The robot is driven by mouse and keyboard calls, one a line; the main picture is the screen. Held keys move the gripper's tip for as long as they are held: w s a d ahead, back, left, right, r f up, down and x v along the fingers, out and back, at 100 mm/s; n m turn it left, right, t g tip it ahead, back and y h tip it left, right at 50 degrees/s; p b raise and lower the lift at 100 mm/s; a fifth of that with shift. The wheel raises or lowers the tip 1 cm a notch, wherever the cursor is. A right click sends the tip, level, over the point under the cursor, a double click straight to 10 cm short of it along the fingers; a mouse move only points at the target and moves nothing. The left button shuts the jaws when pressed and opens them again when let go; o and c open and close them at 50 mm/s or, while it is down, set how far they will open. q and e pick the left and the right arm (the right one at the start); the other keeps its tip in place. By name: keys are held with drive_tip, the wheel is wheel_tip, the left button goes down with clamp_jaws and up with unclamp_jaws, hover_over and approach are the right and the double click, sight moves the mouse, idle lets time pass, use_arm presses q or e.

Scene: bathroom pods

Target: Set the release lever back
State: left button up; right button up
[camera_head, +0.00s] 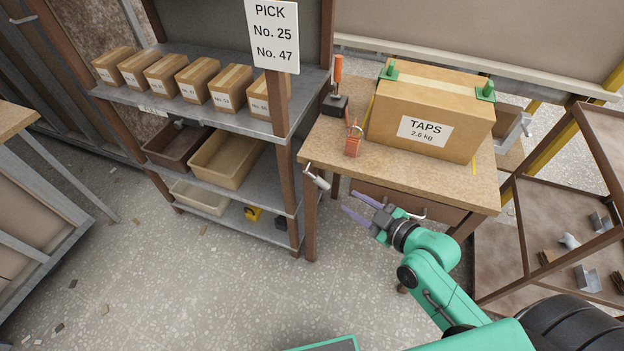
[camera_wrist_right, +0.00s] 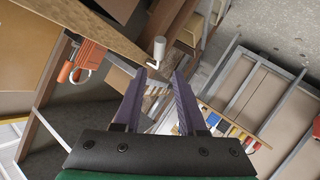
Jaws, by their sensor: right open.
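A pale grey cylindrical handle on a thin bent rod (camera_head: 316,178) sticks out at the table's front left corner; the right wrist view also shows the handle (camera_wrist_right: 160,48). A lever with an orange grip (camera_head: 338,69) stands upright on a dark block at the table's back left. I cannot tell for certain which is the release lever. My right gripper (camera_head: 349,201) is open and empty, below the tabletop's front edge. Its purple fingers (camera_wrist_right: 160,75) point toward the grey handle and appear apart from it. My left gripper is not in view.
A taped TAPS box (camera_head: 430,108) with green corner pieces stands on the wooden table (camera_head: 400,172). An orange padlock (camera_head: 353,141) is at its left. A shelf (camera_head: 205,115) with cartons and bins stands left; a brown-framed rack (camera_head: 525,225) is right. The floor front left is mostly clear.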

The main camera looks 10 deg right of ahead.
sight(324, 185)
drive_tip(key=x, duration=1.3)
drive_tip(key=shift+w+f, duration=0.2)
drive_tip(key=shift+w, duration=0.15)
drive_tip(key=shift+c, duration=0.3)
clamp_jaws()
